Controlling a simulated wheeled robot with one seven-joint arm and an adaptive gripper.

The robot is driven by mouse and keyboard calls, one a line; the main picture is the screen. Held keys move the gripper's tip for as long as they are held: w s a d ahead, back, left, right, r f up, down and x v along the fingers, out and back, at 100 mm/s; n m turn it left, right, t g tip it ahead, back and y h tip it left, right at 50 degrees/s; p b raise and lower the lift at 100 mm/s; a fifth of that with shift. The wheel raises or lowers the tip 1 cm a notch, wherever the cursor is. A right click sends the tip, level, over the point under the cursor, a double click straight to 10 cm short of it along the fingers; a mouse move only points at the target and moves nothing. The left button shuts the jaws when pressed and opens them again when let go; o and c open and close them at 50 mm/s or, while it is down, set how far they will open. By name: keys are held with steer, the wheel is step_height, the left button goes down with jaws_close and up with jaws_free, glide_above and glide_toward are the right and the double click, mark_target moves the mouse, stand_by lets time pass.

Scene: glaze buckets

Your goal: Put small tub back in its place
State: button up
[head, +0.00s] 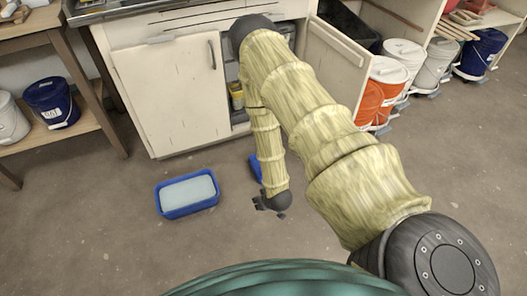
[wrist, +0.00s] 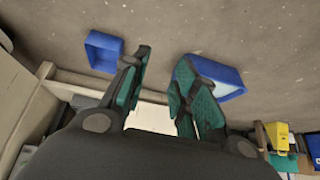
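A smaller blue tub (wrist: 103,51) rests on the floor, seemingly empty; in the head view only a blue edge of it (head: 256,168) shows beside my arm, which hides the rest. A larger blue tub (head: 187,193) with pale contents stands on the floor to its left; it also shows in the wrist view (wrist: 225,77), partly behind a finger. My gripper (head: 268,203) hangs above the floor in front of the cabinet, close to the smaller tub. In the wrist view its green-padded fingers (wrist: 163,62) are apart with nothing between them.
The white cabinet (head: 172,95) stands behind, its right door (head: 335,68) swung open. White and orange buckets (head: 384,85) line the right. A wooden bench (head: 85,100) with buckets stands left.

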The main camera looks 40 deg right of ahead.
steer(key=w+d+f+t+h+b, duration=0.1)
steer(key=w+d+f+t+b, duration=0.3)
steer(key=w+d+f+b, duration=0.75)
steer(key=w+d+f+t+h+b, duration=0.25)
steer(key=w+d+f+b, duration=0.55)
steer(key=d+b, duration=0.6)
steer(key=shift+t+y, duration=0.25)
steer(key=shift+y, duration=0.3)
steer(key=b+x, duration=0.1)
steer(key=x, duration=0.2)
steer(key=b+x, duration=0.1)
steer(key=x, duration=0.2)
steer(key=d+b+x, duration=0.1)
steer(key=b+x, duration=0.1)
steer(key=x, duration=0.1)
steer(key=shift+d+f, duration=0.1)
steer(key=shift+f, duration=0.2)
steer(key=shift+w+d+m, duration=0.15)
steer(key=shift+w+m, duration=0.15)
steer(key=shift+w, duration=0.25)
jaws_close()
